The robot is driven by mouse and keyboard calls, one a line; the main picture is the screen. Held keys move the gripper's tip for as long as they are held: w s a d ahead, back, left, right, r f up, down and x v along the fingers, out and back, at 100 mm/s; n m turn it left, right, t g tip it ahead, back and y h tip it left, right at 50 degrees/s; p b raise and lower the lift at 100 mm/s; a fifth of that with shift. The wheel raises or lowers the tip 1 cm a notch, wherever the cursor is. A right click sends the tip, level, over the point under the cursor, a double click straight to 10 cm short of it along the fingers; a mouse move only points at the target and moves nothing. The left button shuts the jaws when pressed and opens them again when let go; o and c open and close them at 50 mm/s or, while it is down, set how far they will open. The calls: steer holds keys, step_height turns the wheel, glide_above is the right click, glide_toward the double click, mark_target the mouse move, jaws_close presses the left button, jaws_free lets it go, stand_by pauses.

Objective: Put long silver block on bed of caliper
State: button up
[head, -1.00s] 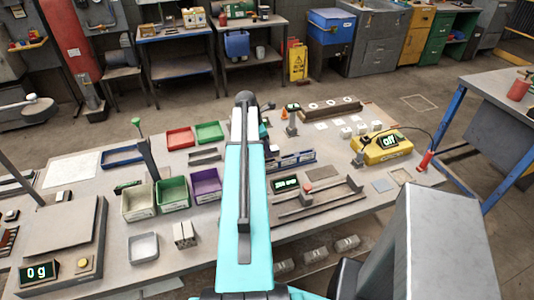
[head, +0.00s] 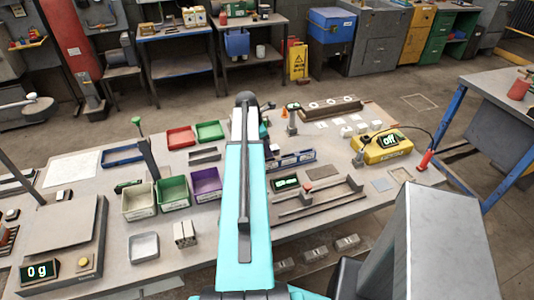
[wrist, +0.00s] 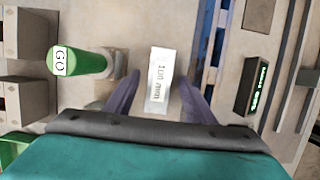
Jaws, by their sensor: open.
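The long silver block, marked "100 mm" (wrist: 161,65), shows in the wrist view between the two dark fingers of my gripper (wrist: 160,82). The fingers are open, one on each side of it, with a gap on both sides. How high the tips are above it I cannot tell. The caliper (head: 325,200) lies on the bench right of my arm in the head view, with long rails, upright jaws and a lit green display. Its display (wrist: 257,87) also shows at the right of the wrist view. In the head view my arm hides the gripper and the block.
A blue-edged rack (head: 292,159) stands between block and caliper. White, green and purple bins (head: 138,202) stand left of my arm. A yellow device reading "off" (head: 385,149) is at the right.

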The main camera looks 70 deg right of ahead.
steer(key=shift+f, duration=0.1)
stand_by(0.3)
jaws_close()
steer(key=shift+r, duration=0.2)
step_height(320, 180, up, 10)
steer(key=b, duration=0.3)
stand_by(0.8)
steer(key=shift+r, duration=0.1)
stand_by(0.4)
